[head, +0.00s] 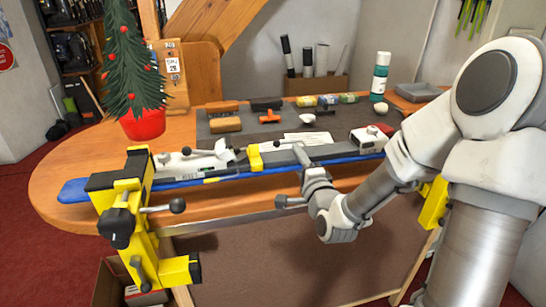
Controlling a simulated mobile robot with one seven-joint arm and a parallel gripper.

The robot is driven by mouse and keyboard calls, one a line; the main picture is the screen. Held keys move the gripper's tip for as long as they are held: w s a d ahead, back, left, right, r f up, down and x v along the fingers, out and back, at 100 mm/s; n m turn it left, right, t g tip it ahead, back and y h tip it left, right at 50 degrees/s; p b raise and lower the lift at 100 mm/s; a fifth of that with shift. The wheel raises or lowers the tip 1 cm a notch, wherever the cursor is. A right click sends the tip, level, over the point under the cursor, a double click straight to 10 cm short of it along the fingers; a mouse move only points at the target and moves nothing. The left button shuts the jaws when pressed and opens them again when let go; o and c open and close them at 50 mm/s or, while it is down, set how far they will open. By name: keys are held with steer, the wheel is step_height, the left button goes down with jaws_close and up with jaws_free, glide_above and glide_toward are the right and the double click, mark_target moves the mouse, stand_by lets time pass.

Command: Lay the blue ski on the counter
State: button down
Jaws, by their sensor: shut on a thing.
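The long blue ski (225,181) lies lengthwise along the counter's front edge. Its left end sticks out past the left yellow vise (122,190), and its right part passes behind my arm. A grey-and-white binding (192,161) sits on the ski's left half. My gripper (302,160) is at the ski's front side, right of its middle, and is shut on the ski. The exact contact of its fingers is too small to make out. The wooden counter (62,172) extends behind and left of the ski. I cannot tell whether the ski touches the vise jaws.
A small decorated tree in a red pot (142,124) stands at the back left. A dark mat (215,137) holds brushes, small boxes and an orange tool (269,117). A second yellow vise (433,203) is partly hidden by my arm.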

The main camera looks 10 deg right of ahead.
mark_target(331, 158)
steer(key=d, duration=0.4)
steer(key=d+p, duration=0.1)
steer(key=d, duration=0.4)
steer(key=shift+w+r, duration=0.2)
steer(key=shift+d+f+b, duration=0.1)
steer(key=shift+f+b, duration=0.75)
steer(key=shift+b, duration=0.05)
steer(key=shift+f+b, duration=0.35)
steer(key=shift+f, duration=0.2)
steer(key=c, duration=0.5)
jaws_free()
steer(key=shift+s+f, duration=0.1)
steer(key=shift+f, duration=0.1)
